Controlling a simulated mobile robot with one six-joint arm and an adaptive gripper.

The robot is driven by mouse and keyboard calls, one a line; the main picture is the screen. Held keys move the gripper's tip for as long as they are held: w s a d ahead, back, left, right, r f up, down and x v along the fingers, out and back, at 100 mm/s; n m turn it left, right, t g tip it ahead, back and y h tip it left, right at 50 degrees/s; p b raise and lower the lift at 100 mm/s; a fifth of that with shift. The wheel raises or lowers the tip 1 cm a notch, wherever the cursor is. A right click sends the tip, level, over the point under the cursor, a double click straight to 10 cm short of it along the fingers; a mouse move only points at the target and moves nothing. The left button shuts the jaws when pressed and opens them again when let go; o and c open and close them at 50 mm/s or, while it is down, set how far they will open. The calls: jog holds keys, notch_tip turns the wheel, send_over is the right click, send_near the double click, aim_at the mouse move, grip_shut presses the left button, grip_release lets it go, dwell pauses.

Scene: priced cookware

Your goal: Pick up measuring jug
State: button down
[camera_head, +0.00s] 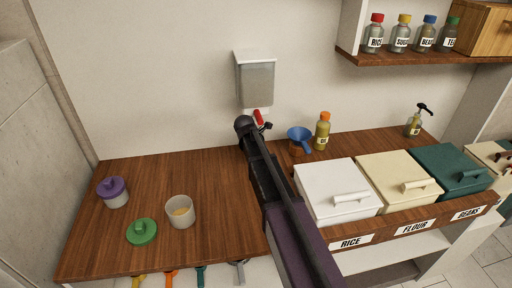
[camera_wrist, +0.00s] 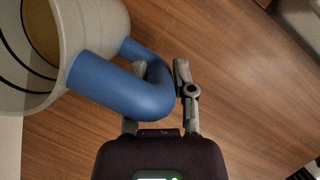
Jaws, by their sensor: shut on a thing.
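The measuring jug (camera_wrist: 90,25) is at the upper left of the wrist view. It has a pale, see-through body with dark ring markings and a thick blue loop handle (camera_wrist: 115,88). My gripper (camera_wrist: 163,72) is shut on the blue handle, with one finger on each side of it and the left finger partly hidden behind it. The brown patch inside the jug could be contents or the wood seen through it; I cannot tell.
The wooden counter (camera_head: 150,170) holds a purple-lidded jar (camera_head: 114,194), a green lid (camera_head: 142,231) and an open cup (camera_head: 180,213) at left. A dispenser (camera_head: 256,82) hangs above.

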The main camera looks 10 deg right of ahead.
jog(key=shift+s+r, duration=0.1)
jog(key=shift+r, duration=0.05)
jog(key=shift+s+r+p, duration=0.6)
jog(key=shift+r+p, duration=0.05)
jog(key=shift+p, duration=0.15)
jog(key=s+r+p, duration=0.6)
jog(key=s, duration=0.6)
jog(key=shift+s+r, duration=0.15)
dwell(0.4)
jog(key=shift+s, duration=0.15)
jog(key=shift+d, duration=0.1)
dwell(1.1)
